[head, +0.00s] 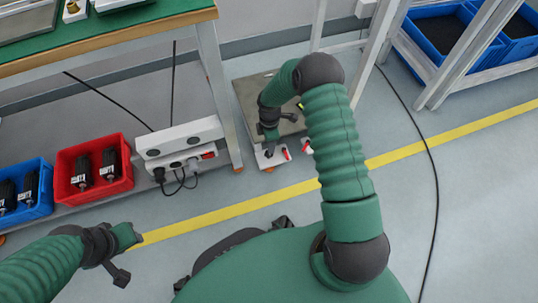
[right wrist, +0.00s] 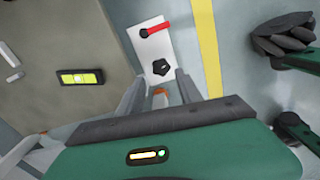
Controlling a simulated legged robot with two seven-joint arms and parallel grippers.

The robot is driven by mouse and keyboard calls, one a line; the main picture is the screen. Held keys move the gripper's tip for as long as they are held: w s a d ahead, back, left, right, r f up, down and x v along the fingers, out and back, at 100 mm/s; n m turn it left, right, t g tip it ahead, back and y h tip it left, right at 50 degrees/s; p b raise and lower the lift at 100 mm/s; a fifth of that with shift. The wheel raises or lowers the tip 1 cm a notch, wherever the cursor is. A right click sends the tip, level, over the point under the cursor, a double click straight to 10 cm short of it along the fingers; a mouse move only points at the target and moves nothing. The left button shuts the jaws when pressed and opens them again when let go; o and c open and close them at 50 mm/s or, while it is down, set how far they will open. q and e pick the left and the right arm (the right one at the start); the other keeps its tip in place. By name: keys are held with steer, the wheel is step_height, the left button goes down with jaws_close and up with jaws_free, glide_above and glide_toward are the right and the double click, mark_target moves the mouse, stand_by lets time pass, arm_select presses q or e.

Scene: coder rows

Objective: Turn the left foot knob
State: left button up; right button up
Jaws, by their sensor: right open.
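A black lobed knob (right wrist: 160,67) sits on a white plate (right wrist: 153,45) beside a red lever (right wrist: 158,29) in the right wrist view. The plate is at the edge of a grey metal platform (right wrist: 60,50). My right gripper (right wrist: 155,88) is open, its two grey fingers pointing toward the knob, one on each side of it; I cannot tell whether they touch it. In the head view the right gripper (head: 268,143) is over the white plate (head: 264,160) at the platform's near edge and hides the knob. My left gripper (head: 128,236) is at lower left, away from the platform; its fingers are unclear.
A spirit level (right wrist: 80,77) lies on the platform. A second red lever (head: 307,146) is to the right. A workbench leg (head: 220,95) and a white power box (head: 180,145) stand left of the platform. A black cable (head: 436,190) runs along the floor at right.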

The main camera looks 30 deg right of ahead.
steer(key=f+b, duration=0.1)
steer(key=f, duration=0.2)
steer(key=f+b, duration=0.2)
steer(key=f, duration=0.1)
steer(key=shift+a+f, duration=0.2)
steer(key=shift+f, duration=0.05)
arm_select(q)
steer(key=x, duration=0.2)
steer(key=s+x, duration=0.1)
steer(key=x, duration=0.1)
steer(key=shift+a+f, duration=0.2)
steer(key=shift+f, duration=0.15)
arm_select(e)
steer(key=shift+c, duration=0.4)
jaws_close()
steer(key=m+p, duration=0.4)
steer(key=p, duration=0.1)
steer(key=shift+r, duration=0.4)
steer(key=shift+f+m+p, duration=0.2)
steer(key=shift+m+p, duration=0.15)
steer(key=shift+m, duration=0.15)
arm_select(q)
steer(key=v, duration=0.2)
steer(key=w+v, duration=0.1)
steer(key=v, duration=0.2)
steer(key=shift+r, duration=0.4)
arm_select(e)
steer(key=shift+f, duration=0.15)
